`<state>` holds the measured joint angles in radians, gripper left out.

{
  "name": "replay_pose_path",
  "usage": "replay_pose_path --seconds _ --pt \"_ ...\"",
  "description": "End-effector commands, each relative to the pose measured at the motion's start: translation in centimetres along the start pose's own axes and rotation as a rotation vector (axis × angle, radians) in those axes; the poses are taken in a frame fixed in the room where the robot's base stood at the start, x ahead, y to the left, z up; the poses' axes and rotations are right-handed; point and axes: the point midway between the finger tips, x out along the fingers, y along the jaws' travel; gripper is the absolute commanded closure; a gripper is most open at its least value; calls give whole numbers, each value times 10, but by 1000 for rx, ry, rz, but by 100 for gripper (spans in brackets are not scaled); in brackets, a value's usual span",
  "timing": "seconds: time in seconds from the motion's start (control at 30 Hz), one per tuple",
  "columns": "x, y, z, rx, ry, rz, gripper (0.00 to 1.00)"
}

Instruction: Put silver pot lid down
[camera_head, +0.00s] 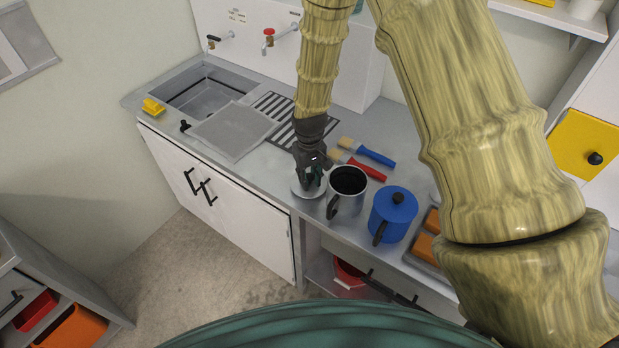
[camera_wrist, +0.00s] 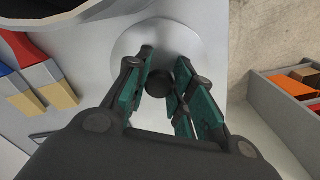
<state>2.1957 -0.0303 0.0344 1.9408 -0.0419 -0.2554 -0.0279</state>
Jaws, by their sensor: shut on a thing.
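The silver pot lid (camera_head: 299,191) is a pale round disc at the front edge of the counter, just left of the silver pot (camera_head: 345,200). It also shows in the wrist view (camera_wrist: 150,38), below my fingers, with a dark knob (camera_wrist: 160,84) between them. My gripper (camera_head: 311,178) points down and is shut on the lid by this knob; its green fingers also show in the wrist view (camera_wrist: 168,66). The lid looks roughly level. I cannot tell whether its underside touches the counter. The silver pot stands open, its dark inside showing.
A blue pot (camera_head: 394,214) stands right of the silver pot. A blue brush (camera_head: 368,152) and a red brush (camera_head: 360,166) lie behind it. A sink (camera_head: 203,90) and a grey board (camera_head: 232,131) are to the left. The counter (camera_head: 262,163) is clear left of the lid.

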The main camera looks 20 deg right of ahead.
Motion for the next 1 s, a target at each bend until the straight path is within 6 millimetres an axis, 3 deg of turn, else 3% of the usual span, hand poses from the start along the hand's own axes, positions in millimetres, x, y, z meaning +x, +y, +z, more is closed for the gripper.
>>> replay_pose_path --seconds 0.2,0.63,0.67,0.77,1.0 --pt "13 0 0 0 1 0 100" --pt "18 0 0 0 1 0 100" --pt "17 0 0 0 1 0 73" --pt "17 0 0 0 1 0 55" --pt "17 0 0 0 1 0 55"
